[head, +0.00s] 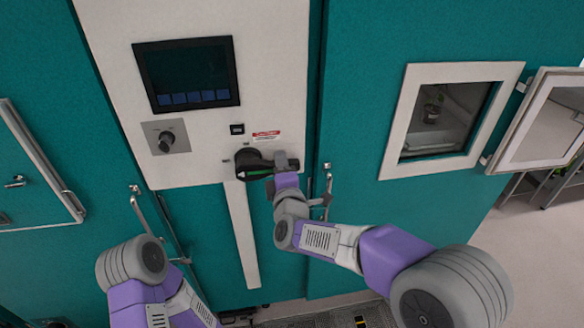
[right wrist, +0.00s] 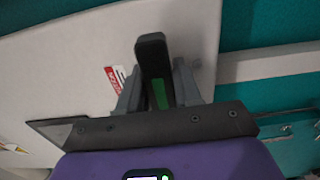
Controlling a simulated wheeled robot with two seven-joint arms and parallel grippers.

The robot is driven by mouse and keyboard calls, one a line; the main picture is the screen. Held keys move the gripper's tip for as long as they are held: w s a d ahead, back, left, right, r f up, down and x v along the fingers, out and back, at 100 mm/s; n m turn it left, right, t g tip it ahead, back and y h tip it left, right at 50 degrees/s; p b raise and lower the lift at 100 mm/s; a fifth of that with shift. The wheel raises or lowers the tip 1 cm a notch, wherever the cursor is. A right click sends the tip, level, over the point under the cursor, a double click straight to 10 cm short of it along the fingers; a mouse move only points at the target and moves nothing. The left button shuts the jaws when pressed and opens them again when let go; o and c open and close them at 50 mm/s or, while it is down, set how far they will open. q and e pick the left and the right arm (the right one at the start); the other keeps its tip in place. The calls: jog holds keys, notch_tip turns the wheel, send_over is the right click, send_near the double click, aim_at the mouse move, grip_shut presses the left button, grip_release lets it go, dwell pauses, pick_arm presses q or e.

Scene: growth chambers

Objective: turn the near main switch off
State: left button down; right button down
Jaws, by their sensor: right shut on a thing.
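The main switch (head: 247,161) is a black rotary switch on the white control panel, below a small red-and-white label. Its black handle lies roughly level and points right, with a green strip along it. My right gripper (head: 283,166) is shut on the handle's outer part. In the right wrist view the black handle (right wrist: 152,58) with its green strip stands between the two grey fingers of my right gripper (right wrist: 157,88). The fingers hide part of the handle. My left arm shows at the lower left of the head view, but its gripper is out of view.
The white panel (head: 272,60) also carries a dark screen (head: 187,72) and a grey plate with a black knob (head: 166,141). To the right are a window (head: 445,115) in the teal wall and an open hatch door (head: 540,120). A door handle (head: 328,180) is close to my right wrist.

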jog(key=shift+r, duration=0.1)
jog(key=c, duration=0.9)
grip_release()
jog(key=shift+o, duration=0.2)
jog(key=shift+s, duration=0.1)
jog(key=s+d+b, duration=0.1)
jog(key=s, duration=0.6)
jog(key=shift+s, duration=0.15)
jog(key=shift+d, duration=0.1)
